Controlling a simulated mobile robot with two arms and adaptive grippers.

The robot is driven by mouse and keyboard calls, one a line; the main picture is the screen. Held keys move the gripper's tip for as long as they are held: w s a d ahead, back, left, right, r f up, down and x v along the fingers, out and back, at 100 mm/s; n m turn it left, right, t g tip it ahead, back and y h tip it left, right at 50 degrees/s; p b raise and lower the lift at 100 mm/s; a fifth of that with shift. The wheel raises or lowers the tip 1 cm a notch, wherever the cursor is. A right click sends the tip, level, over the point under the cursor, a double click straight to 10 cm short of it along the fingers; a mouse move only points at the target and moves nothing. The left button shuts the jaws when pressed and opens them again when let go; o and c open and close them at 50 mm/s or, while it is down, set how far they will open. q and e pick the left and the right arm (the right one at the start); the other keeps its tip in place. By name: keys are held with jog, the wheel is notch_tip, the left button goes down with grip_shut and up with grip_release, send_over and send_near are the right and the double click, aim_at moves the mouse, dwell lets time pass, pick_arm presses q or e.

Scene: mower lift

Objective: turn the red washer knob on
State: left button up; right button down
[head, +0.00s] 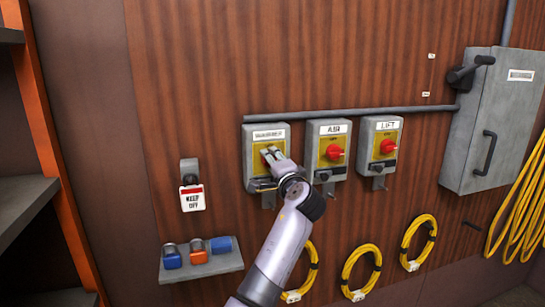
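The left-hand control box (251,148) on the wood wall has a yellow plate and a label too small to read surely. It is the likely washer box. Its knob is mostly hidden behind my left gripper (268,160), with only a trace of red showing, so its setting cannot be told. My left gripper reaches up from below and is at the front of this box. Its fingers are small and overlap the plate. I cannot tell whether they touch or grip the knob. My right gripper is not in view.
Two similar boxes stand to the right, with red knobs (334,152) and (387,146); the last is labelled LIFT. A keep-off tag (192,199), a padlock shelf (205,268), yellow cable coils (361,270) and a grey cabinet (500,120) surround them.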

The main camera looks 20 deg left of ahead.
pick_arm(q)
jog(key=shift+r+m+p, duration=0.1)
jog(key=shift+m+p, duration=0.65)
jog(key=shift+m, duration=0.35)
jog(key=o, duration=1.2)
jog(key=shift+d, duration=0.1)
jog(key=v, duration=1.2)
